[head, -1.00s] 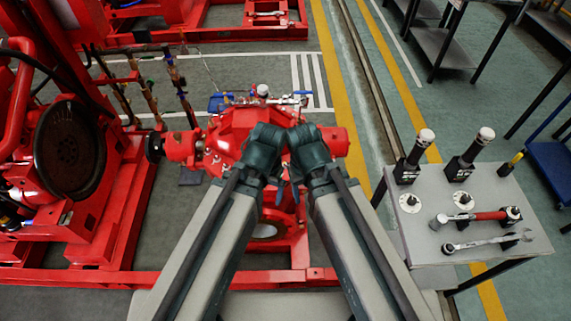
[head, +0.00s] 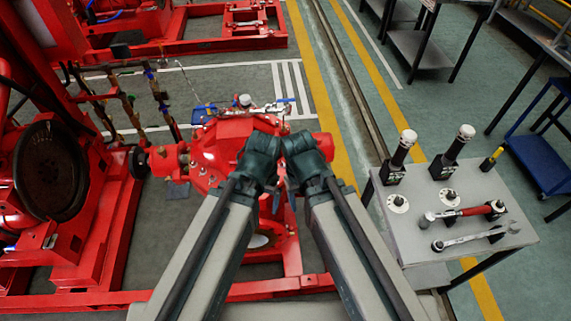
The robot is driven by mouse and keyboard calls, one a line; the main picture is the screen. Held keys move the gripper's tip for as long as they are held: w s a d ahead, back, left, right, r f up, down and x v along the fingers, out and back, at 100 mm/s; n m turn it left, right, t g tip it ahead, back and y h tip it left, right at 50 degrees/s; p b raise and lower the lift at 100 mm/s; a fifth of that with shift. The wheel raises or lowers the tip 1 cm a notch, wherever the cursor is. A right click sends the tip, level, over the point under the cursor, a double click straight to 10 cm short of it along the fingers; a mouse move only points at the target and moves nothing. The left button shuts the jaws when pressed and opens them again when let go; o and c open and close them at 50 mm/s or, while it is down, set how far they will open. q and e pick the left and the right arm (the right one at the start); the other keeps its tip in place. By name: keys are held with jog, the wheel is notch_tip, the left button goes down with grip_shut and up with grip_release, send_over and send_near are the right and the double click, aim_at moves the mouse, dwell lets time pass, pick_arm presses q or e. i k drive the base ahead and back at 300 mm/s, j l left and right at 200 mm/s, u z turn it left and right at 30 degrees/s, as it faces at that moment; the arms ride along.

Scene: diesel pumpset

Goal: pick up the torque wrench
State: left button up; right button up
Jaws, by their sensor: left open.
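In the head view, a grey table (head: 383,213) at the right holds the tools. A red-handled tool with a metal head (head: 462,212) lies across it. A long silver wrench (head: 476,235) lies in front of that, with an open jaw at its right end. I cannot tell for certain which one is the torque wrench. My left gripper (head: 275,203) is over the red pump, well left of the table. It is open, and no object shows in it. My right gripper (head: 292,200) is close beside it, its fingers mostly hidden by its wrist. Neither gripper touches a tool.
Two upright black tools with white tops (head: 405,145) (head: 464,137) stand at the table's back, with a yellow-handled tool (head: 491,158) beside them. Red pump machinery (head: 221,155) is below my grippers. A blue cart (head: 538,162) stands beyond the table.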

aim_at(490, 207)
jog(key=z, duration=1.85)
jog(key=i+z, duration=0.15)
jog(key=z, duration=0.2)
jog(key=i+l+z, duration=0.1)
jog(key=z, duration=0.25)
jog(key=i+j, duration=0.05)
jog(key=i, duration=0.05)
